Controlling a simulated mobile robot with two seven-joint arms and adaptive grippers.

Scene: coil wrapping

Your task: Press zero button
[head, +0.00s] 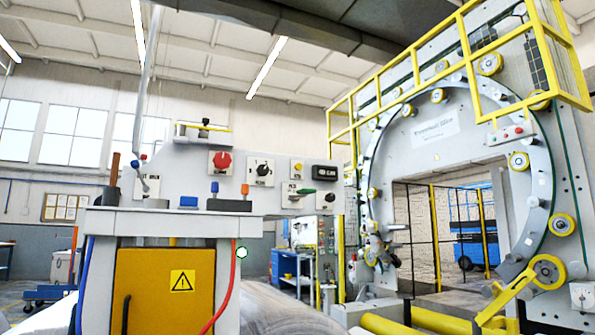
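A grey control panel (228,180) stands upright in the middle of the head view. It carries a large red button (222,160), a black rotary knob (262,170), a small yellow button (298,167) and a green-handled switch (304,191). A dark box with white lettering (325,173) sits at the panel's right edge. The small labels are too blurred to read, so I cannot tell which control is the zero button. Neither of my grippers shows in this view.
A workbench (168,222) with a yellow cabinet door (165,290) stands in front of the panel, with small tools on top. A large ring-shaped wrapping machine (545,185) with yellow rails fills the right. A wrapped coil (285,308) lies low in the middle.

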